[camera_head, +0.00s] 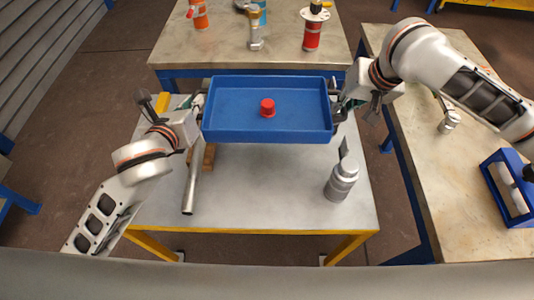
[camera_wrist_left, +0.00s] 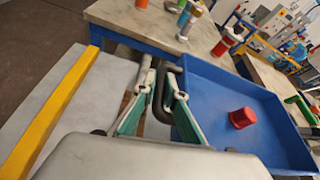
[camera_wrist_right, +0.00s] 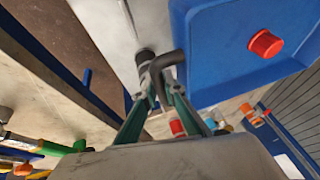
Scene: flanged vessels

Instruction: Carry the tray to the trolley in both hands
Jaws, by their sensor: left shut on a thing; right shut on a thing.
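The blue tray (camera_head: 225,127) is held roughly level above the grey-topped trolley (camera_head: 270,190) with a yellow frame. A red cylindrical piece (camera_head: 267,108) sits inside it. My left gripper (camera_head: 201,106) is shut on the dark handle at the tray's left end; the left wrist view shows the fingers (camera_wrist_left: 166,85) around that handle. My right gripper (camera_head: 339,102) is shut on the handle at the right end, seen also in the right wrist view (camera_wrist_right: 163,85). The tray hides part of the trolley top, so I cannot tell the gap beneath it.
On the trolley are a metal bar (camera_head: 190,187), a wooden piece (camera_head: 209,157) and a silver canister (camera_head: 341,181). A workbench (camera_head: 440,170) with a blue rack (camera_head: 508,190) stands at right. The trolley's front middle is clear.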

